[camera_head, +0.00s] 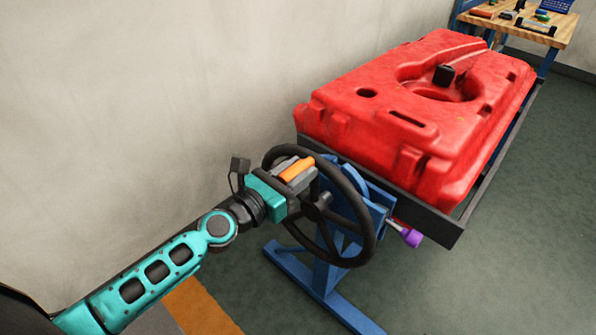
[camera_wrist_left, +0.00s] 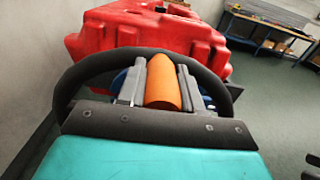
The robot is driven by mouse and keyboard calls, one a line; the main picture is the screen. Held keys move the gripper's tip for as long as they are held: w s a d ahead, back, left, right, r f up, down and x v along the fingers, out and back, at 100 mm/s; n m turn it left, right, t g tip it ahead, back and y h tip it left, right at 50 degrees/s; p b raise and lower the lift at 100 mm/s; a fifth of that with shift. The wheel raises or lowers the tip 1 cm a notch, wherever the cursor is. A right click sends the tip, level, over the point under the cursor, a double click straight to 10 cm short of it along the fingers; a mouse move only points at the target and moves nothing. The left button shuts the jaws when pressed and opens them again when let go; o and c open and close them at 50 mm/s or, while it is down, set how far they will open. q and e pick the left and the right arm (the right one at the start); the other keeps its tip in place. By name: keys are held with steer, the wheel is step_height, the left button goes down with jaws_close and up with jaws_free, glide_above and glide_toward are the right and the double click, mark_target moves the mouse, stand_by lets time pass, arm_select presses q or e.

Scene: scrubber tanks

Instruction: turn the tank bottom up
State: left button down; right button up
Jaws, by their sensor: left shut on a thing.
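The red tank (camera_head: 345,85) lies in a dark cradle frame (camera_head: 440,230). Its upward face has a round recess with a black cap (camera_head: 444,74). It also shows in the left wrist view (camera_wrist_left: 110,35). A black handwheel (camera_head: 367,225) stands at the near end of the blue stand (camera_head: 322,275). My left gripper (camera_head: 297,172) is shut on the orange handle (camera_wrist_left: 162,85) at the upper left of the wheel's rim, one finger on each side. My right gripper is not in view.
A purple-knobbed pin (camera_head: 411,237) sticks out beside the wheel, below the cradle. A pale wall (camera_head: 130,100) runs close along the left. A workbench (camera_head: 545,32) with tools stands at the back right. The green floor (camera_head: 520,270) at right is clear.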

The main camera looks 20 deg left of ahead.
arm_select(q)
steer(key=shift+a+f, duration=0.25)
steer(key=c, duration=0.9)
jaws_free()
steer(key=shift+o, duration=0.7)
steer(key=b+v, duration=0.6)
steer(key=v, duration=0.6)
steer(key=shift+s+b, duration=0.3)
steer(key=shift+s, duration=0.1)
steer(key=shift+a+r, duration=0.1)
